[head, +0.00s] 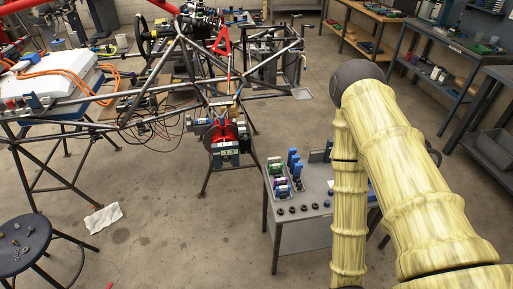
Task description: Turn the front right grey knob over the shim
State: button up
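The tube chassis (160,75) stands on legs across the left and middle of the head view. At its near end is a red round part (240,131) with a grey block (225,158) in front of it. Blue parts sit on either side of the red part. I cannot make out a grey knob or a shim there at this size. My arm rises at the right and folds at a dark elbow; its forearm runs down out of the bottom edge. My gripper is not in view.
A grey side table (307,226) with coloured parts and several small dark round pieces stands just left of my forearm, partly hidden by it. A dark stool (22,243) is at lower left. A white cloth (103,218) lies on the floor. Floor before the chassis is mostly clear.

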aim_at(188, 117)
jog(key=z, duration=0.2)
jog(key=k, duration=0.3)
jog(key=u, duration=0.5)
jog(key=i, duration=0.6)
jog(key=z, duration=0.1)
jog(key=k, duration=0.6)
jog(key=u, duration=0.45)
jog(key=i, duration=1.35)
jog(key=z, duration=0.45)
